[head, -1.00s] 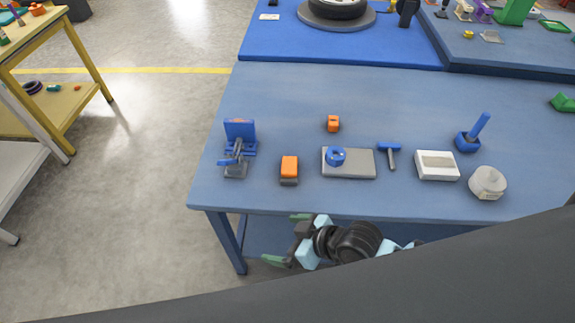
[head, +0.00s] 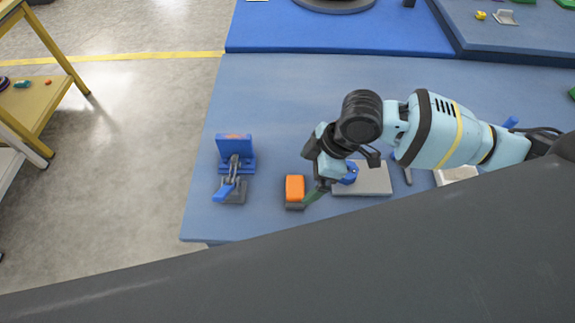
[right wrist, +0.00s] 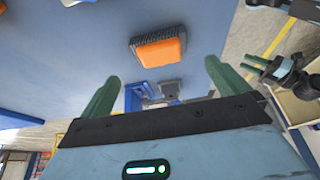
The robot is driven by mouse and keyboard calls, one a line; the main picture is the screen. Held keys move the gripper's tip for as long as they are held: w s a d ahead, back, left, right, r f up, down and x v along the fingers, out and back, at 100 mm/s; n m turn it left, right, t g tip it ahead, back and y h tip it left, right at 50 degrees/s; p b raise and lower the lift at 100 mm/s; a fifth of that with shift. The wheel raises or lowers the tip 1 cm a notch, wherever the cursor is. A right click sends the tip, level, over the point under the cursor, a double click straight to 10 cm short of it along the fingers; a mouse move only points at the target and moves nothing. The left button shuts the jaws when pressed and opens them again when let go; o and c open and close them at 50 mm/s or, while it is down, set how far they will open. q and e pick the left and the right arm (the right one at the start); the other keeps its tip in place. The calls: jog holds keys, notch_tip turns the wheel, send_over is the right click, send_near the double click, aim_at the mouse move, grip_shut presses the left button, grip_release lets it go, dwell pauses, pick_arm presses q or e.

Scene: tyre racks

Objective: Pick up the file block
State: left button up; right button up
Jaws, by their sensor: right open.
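The file block (head: 295,188), an orange block on a dark grey base, lies near the front edge of the blue table in the head view. It also shows in the right wrist view (right wrist: 158,52), just beyond and between the line of the fingertips. My right gripper (head: 312,190) is beside the block on its right, with one green finger visible close to it. In the right wrist view the gripper (right wrist: 163,84) has its two green fingers wide apart with nothing between them. What seems to be my left gripper (right wrist: 262,72) shows at the right of that view; its opening is unclear.
A blue and grey clamp-like device (head: 234,165) stands to the left of the block. A grey plate (head: 368,180) with a blue part (head: 350,174) lies to the right, partly under my right arm. The table (head: 262,110) is clear behind the block.

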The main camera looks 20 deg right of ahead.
aim_at(296, 187)
jog(key=shift+a+f, duration=0.15)
jog(key=shift+f, duration=0.25)
jog(key=shift+a+f, duration=0.2)
jog(key=shift+f, duration=0.25)
jog(key=shift+w+a+f, duration=0.15)
jog(key=shift+a+f, duration=0.05)
jog(key=shift+f, duration=0.2)
jog(key=shift+x, duration=2.4)
pick_arm(q)
jog(key=shift+s+d+f, duration=0.1)
jog(key=shift+s+f, duration=0.35)
jog(key=shift+s, duration=0.35)
